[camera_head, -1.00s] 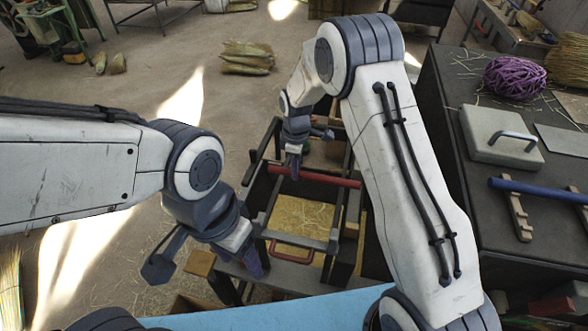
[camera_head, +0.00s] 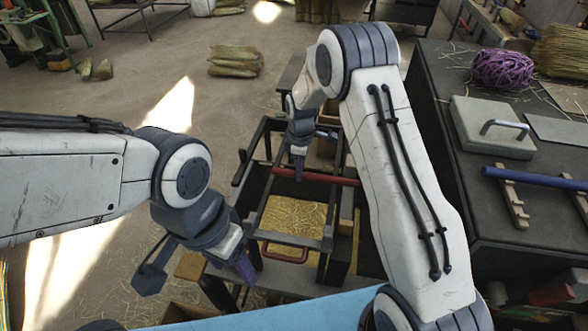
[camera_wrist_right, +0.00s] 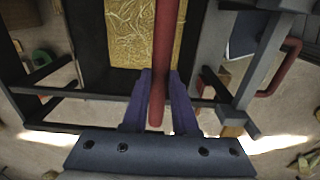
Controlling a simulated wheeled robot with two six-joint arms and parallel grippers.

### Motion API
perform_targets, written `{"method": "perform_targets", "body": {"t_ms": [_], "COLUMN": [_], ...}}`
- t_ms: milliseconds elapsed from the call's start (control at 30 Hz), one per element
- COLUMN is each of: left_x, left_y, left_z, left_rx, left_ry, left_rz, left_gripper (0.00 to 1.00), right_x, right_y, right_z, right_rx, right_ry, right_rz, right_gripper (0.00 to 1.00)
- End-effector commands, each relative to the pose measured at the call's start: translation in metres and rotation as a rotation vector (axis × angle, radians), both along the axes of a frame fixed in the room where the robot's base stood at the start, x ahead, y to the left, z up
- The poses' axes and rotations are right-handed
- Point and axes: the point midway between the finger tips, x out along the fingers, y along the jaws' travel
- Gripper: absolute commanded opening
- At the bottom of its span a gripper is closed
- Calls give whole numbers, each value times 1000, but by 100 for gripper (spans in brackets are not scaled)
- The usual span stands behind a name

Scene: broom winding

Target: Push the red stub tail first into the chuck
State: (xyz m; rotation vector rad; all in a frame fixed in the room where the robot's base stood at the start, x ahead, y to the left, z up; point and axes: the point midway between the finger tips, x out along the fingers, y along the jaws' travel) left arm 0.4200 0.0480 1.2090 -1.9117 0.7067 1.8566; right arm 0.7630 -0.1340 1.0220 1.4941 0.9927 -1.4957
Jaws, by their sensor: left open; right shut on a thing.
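The red stub (camera_head: 325,178) is a long, smooth red rod lying roughly level over the dark frame. My right gripper (camera_head: 299,172) is shut on it near its left end. In the right wrist view, the stub (camera_wrist_right: 168,40) runs up from between the purple fingers of the right gripper (camera_wrist_right: 161,88), its near end showing just below them. The stub's far end is hidden behind my right arm in the head view. My left gripper (camera_head: 205,272) is open and empty, left of the frame's front. I cannot make out the chuck for sure.
The dark frame (camera_head: 328,243) holds a straw-covered panel (camera_head: 293,215) and has a red U-shaped handle (camera_head: 285,257). At right, a dark bench (camera_head: 450,110) carries a grey lidded block (camera_head: 490,127), purple twine (camera_head: 502,69) and a blue rod (camera_head: 535,178) on wooden rests.

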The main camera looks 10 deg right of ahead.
Motion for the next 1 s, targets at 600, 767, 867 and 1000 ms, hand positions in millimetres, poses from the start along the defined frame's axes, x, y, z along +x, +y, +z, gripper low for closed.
{"method": "perform_targets", "body": {"t_ms": [600, 767, 867, 1000], "left_x": [0, 0, 0, 0], "left_y": [0, 0, 0, 0], "left_z": [0, 0, 0, 1], "left_rx": [0, 0, 0, 0], "left_ry": [0, 0, 0, 0], "left_rz": [0, 0, 0, 0], "left_gripper": [63, 63, 63, 63], "right_x": [-17, -21, -24, -27], "right_y": [-41, -51, -58, -67], "right_z": [0, 0, 0, 0], "right_rx": [0, 0, 0, 0], "right_ry": [1, 0, 1, 0], "right_rz": [-2, -1, -2, -1], "right_gripper": [0, 0, 0, 0]}}
